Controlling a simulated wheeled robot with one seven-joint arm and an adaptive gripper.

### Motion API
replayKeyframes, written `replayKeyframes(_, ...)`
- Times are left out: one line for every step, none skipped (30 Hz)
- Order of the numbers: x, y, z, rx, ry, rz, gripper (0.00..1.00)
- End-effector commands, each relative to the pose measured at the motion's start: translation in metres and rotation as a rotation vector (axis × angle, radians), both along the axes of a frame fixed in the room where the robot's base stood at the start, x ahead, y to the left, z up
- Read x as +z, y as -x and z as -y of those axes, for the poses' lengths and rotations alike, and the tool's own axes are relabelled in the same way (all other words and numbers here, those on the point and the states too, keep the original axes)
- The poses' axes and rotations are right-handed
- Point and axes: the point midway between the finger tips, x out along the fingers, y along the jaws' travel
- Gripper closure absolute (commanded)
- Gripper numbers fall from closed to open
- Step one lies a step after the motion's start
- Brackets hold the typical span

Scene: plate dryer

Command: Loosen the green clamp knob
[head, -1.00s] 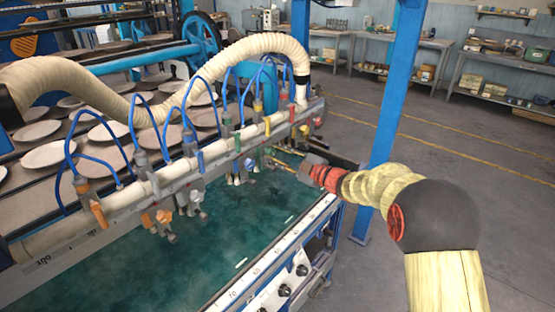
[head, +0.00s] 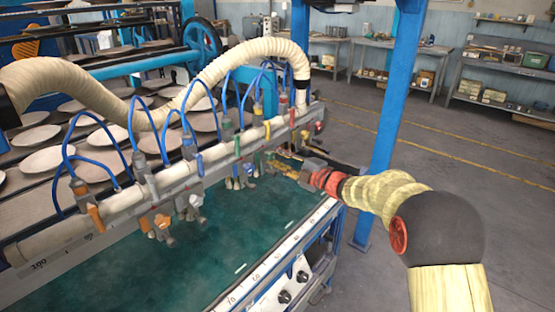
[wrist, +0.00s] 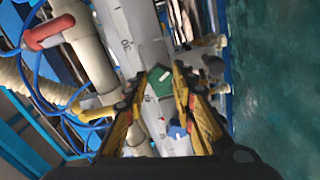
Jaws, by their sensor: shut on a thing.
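The green clamp knob (wrist: 160,82) is in the middle of the wrist view, between the two yellow fingertips of my gripper (wrist: 157,86). The fingers are shut on it, one on each side. Its pale marking faces the camera. In the head view my gripper (head: 283,167) reaches in from the right, under the far part of the pipe rail. The knob cannot be made out clearly there, behind the fingers.
A blue knob (wrist: 177,131) and a red handle (wrist: 48,32) show in the wrist view. The pale pipe rail (head: 215,152) carries several coloured valves and blue hoses above a green bed (head: 215,245). A blue post (head: 385,130) stands behind my arm.

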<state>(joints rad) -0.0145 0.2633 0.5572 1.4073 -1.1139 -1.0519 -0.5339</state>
Motion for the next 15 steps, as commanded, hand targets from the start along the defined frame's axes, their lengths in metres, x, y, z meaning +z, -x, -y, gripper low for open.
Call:
replayKeyframes(-0.0024, 0.0004, 0.0000, 0.000, 0.002, -0.003, 0.99)
replayKeyframes(-0.0024, 0.0004, 0.0000, 0.001, 0.002, -0.003, 0.99)
replayKeyframes(-0.0024, 0.0004, 0.0000, 0.001, 0.002, -0.003, 0.99)
replayKeyframes(-0.0024, 0.0004, 0.0000, 0.001, 0.002, -0.003, 0.99)
replayKeyframes(-0.0024, 0.0004, 0.0000, 0.001, 0.001, -0.003, 0.99)
replayKeyframes(-0.0025, 0.0003, 0.0000, 0.001, 0.001, -0.003, 0.99)
replayKeyframes(-0.0025, 0.0003, 0.0000, 0.001, 0.001, -0.003, 0.72)
replayKeyframes(-0.0025, 0.0003, 0.0000, 0.001, 0.001, -0.003, 0.71)
replayKeyframes(-0.0023, 0.0003, 0.0001, 0.001, 0.001, -0.003, 0.68)
replayKeyframes(-0.0022, 0.0002, 0.0001, 0.001, 0.001, -0.003, 0.67)
replayKeyframes(-0.0020, 0.0003, 0.0000, 0.001, 0.001, -0.003, 0.65)
replayKeyframes(-0.0018, 0.0002, 0.0001, 0.000, 0.000, -0.003, 0.63)
replayKeyframes(-0.0016, 0.0002, 0.0000, 0.000, 0.000, -0.003, 0.61)
replayKeyframes(-0.0015, 0.0002, 0.0000, 0.000, 0.000, -0.003, 0.59)
replayKeyframes(-0.0012, 0.0001, 0.0000, 0.000, 0.001, -0.002, 0.57)
